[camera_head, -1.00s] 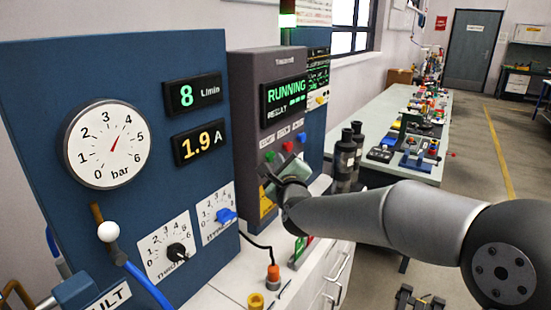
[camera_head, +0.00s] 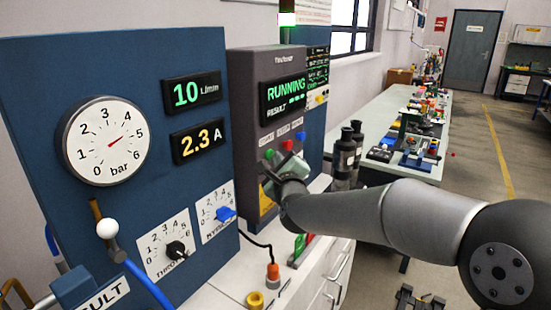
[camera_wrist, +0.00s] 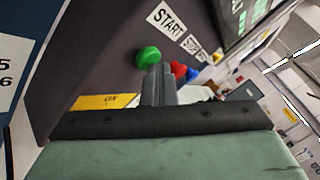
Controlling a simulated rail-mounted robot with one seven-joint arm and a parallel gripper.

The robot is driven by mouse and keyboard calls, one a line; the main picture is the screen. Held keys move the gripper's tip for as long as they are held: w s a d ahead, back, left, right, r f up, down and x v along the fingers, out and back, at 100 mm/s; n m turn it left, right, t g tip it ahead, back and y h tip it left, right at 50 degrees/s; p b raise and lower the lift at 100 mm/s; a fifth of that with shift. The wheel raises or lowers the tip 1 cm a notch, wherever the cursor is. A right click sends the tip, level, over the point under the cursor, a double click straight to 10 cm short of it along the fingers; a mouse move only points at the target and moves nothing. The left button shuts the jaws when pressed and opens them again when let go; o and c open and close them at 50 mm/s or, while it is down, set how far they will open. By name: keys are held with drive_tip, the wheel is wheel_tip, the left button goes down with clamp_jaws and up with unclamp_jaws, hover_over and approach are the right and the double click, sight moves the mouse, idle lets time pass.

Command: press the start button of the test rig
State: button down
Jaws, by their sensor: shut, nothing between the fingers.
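The test rig's dark control box (camera_head: 250,80) stands behind the blue panel. Its screen (camera_head: 286,98) reads RUNNING in green. The green start button (camera_wrist: 149,57) sits below the START label (camera_wrist: 167,19) in the wrist view, and it also shows in the head view (camera_head: 268,153). The red button (camera_wrist: 178,70) and the blue button (camera_wrist: 193,75) are beside it. My gripper (camera_wrist: 161,72) is shut and empty. Its fingertips are close to the green button, just right of it in the wrist view; whether they touch it I cannot tell.
The blue panel (camera_head: 70,210) at left carries a pressure gauge (camera_head: 107,142), displays of 10 L/min and 2.3 A, and two knobs. Dark cylinders (camera_head: 346,155) stand right of my gripper. A long bench (camera_head: 385,170) with small parts extends behind.

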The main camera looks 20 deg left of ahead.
drive_tip(key=shift+s+a+r, duration=0.15)
drive_tip(key=shift+a+r, duration=0.15)
drive_tip(key=shift+b, duration=0.6)
drive_tip(key=d+b, duration=0.4)
drive_tip(key=d, duration=0.2)
drive_tip(key=shift+s+f, duration=0.25)
drive_tip(key=shift+s, duration=0.2)
drive_tip(key=shift+d+f, duration=0.1)
idle(0.5)
